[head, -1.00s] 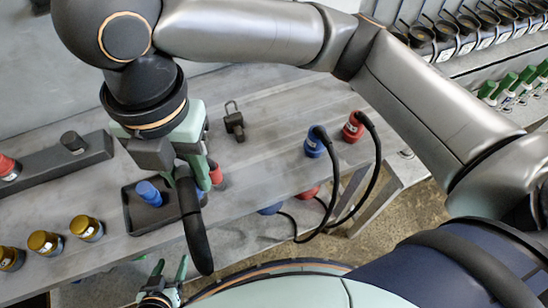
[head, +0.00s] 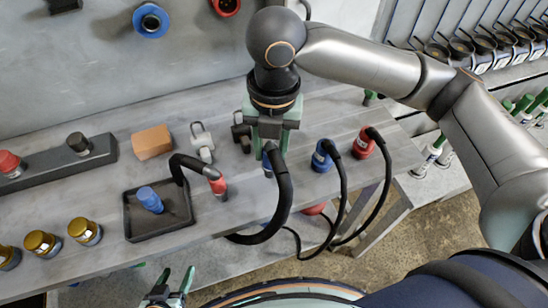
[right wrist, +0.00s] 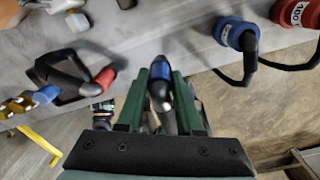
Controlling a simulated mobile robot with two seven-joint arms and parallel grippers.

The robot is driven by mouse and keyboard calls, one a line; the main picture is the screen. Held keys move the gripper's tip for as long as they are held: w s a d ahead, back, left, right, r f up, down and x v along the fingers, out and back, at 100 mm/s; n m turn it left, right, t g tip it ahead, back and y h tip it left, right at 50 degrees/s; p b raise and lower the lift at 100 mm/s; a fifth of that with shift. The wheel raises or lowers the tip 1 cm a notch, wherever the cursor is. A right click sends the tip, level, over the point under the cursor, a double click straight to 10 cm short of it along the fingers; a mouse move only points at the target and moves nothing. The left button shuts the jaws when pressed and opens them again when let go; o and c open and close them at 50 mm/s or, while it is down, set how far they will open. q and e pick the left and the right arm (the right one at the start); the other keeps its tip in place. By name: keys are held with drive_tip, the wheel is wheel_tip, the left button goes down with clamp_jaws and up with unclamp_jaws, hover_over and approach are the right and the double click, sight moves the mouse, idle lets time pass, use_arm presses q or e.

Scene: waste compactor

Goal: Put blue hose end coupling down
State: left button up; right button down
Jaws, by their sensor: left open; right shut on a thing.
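My right gripper (head: 268,150) is shut on the blue hose end coupling (right wrist: 160,71), which sits between the green fingers in the right wrist view. In the head view the coupling is mostly hidden by the fingers. Its thick black hose (head: 284,195) hangs from the grip and curves down past the bench's front edge. The gripper is over the grey bench (head: 245,205), left of the upright blue connector (head: 322,157). I cannot tell whether the coupling touches the bench. My left gripper (head: 168,284) is open and empty, low in front of the bench.
A black tray (head: 133,218) holds a blue cylinder (head: 150,199). A red connector (head: 364,145), padlocks (head: 202,142), an orange block (head: 152,142) and gold-topped parts (head: 83,231) also occupy the bench.

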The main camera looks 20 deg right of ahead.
drive_tip(key=shift+w+d+f, duration=0.1)
drive_tip(key=shift+d+f, duration=0.05)
drive_tip(key=shift+f, duration=0.05)
drive_tip(key=f, duration=0.3)
drive_tip(key=shift+w+d+f+b, duration=0.15)
drive_tip(key=shift+d+f+b, duration=0.05)
drive_tip(key=shift+d+b, duration=0.1)
drive_tip(key=shift+f, duration=0.2)
use_arm(q)
drive_tip(key=shift+w+d+r, duration=0.15)
drive_tip(key=shift+w+d, duration=0.2)
drive_tip(key=shift+d, duration=0.05)
use_arm(e)
drive_tip(key=c, duration=0.5)
unclamp_jaws()
drive_tip(key=shift+c, duration=0.2)
use_arm(q)
drive_tip(key=shift+s+a+f, duration=0.1)
drive_tip(key=shift+a+f, duration=0.1)
drive_tip(key=shift+s+a+r+p, duration=0.15)
drive_tip(key=shift+a+r+p, duration=0.2)
drive_tip(key=shift+r+p, duration=0.45)
use_arm(e)
wheel_tip(320, 180, up, 12)
drive_tip(key=shift+d, duration=0.15)
use_arm(q)
drive_tip(key=shift+s+f, duration=0.15)
